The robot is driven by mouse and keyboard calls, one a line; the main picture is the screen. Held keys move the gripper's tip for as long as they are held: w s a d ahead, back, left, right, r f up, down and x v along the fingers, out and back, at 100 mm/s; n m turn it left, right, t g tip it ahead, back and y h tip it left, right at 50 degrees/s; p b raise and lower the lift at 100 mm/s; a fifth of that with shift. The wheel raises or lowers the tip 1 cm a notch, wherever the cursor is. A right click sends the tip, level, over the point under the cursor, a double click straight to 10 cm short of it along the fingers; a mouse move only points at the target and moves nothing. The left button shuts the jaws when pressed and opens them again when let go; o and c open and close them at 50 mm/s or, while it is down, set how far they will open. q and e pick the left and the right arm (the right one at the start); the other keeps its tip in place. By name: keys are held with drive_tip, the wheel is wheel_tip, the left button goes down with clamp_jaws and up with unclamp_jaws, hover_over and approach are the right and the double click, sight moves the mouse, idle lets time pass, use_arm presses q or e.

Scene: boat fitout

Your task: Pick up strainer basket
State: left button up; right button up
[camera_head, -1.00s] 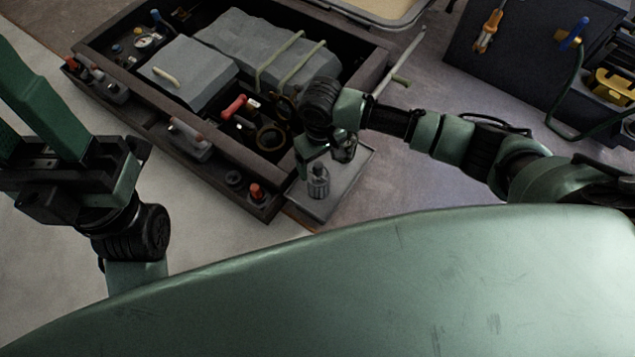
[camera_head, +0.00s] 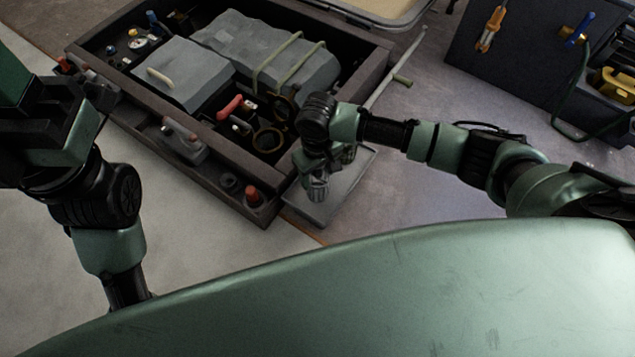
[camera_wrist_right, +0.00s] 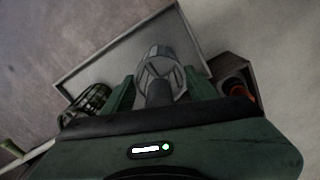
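A grey metal piece with a ribbed, faceted body (camera_wrist_right: 162,72), which looks like the strainer basket, stands on the small grey tray (camera_head: 345,195). It also shows under my right gripper in the head view (camera_head: 318,188). My right gripper (camera_wrist_right: 160,90) is above the tray, its two green fingers apart on either side of the piece. I see no clear grip on it; contact with the right finger cannot be told. A dark wire-mesh cylinder (camera_wrist_right: 90,104) is beside the left finger in the wrist view.
A dark open crate (camera_head: 225,190) with grey blocks, a red-handled part (camera_head: 230,108) and rings adjoins the tray's left side. A red-topped part (camera_head: 252,193) sits at its near corner. A dark tool case (camera_head: 480,70) stands at the far right. Floor right of the tray is clear.

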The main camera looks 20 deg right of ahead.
clamp_jaws()
